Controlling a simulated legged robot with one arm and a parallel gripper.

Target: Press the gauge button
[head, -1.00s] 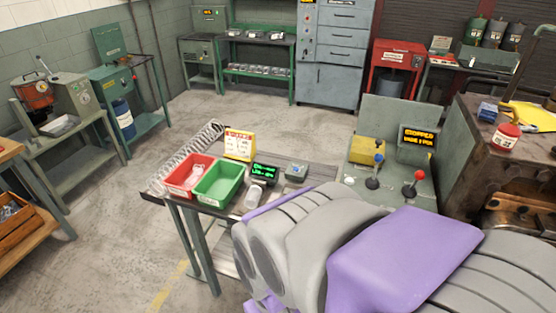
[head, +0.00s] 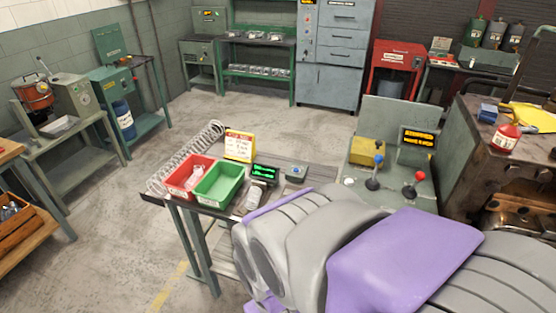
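A small grey-blue box (head: 296,173), which looks like the gauge button's housing, sits on the table right of a black display (head: 264,174) with green text too small to read. A short pale coiled piece (head: 257,196), apparently a spring, lies in front of the display. A long metal coil (head: 187,155) lies along the table's left end. My grey and purple arm and body fill the lower right and hide the table's near right part. My gripper is not visible.
A red bin (head: 179,185) and a green bin (head: 220,190) stand left of the display, with a yellow-framed sign (head: 239,146) behind. A grey machine with a blue-knobbed lever (head: 377,172) and red-knobbed lever (head: 420,177) stands right. Floor (head: 260,112) behind the table is open.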

